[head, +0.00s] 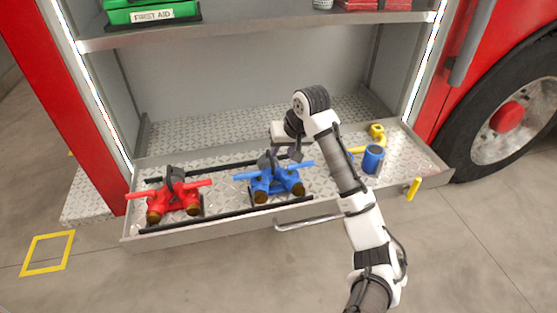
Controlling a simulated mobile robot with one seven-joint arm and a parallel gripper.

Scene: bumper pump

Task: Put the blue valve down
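The blue valve (275,184) sits upright in the pulled-out metal tray (222,226), on the right part of the black-railed area. It has blue side arms, brass-coloured outlets at the front and a dark part on top. My gripper (282,155) is just above and behind the blue valve, close to its dark top. The fingers are small and dark against that top, so I cannot tell whether they hold it or are apart from it. My arm reaches in from the lower right.
A red valve (173,197) sits left of the blue one. A blue cylinder (373,159) and yellow fittings (377,131) lie at the tray's right. A shelf (230,32) with a green first aid box (152,12) is above. A handle (300,223) juts from the tray front.

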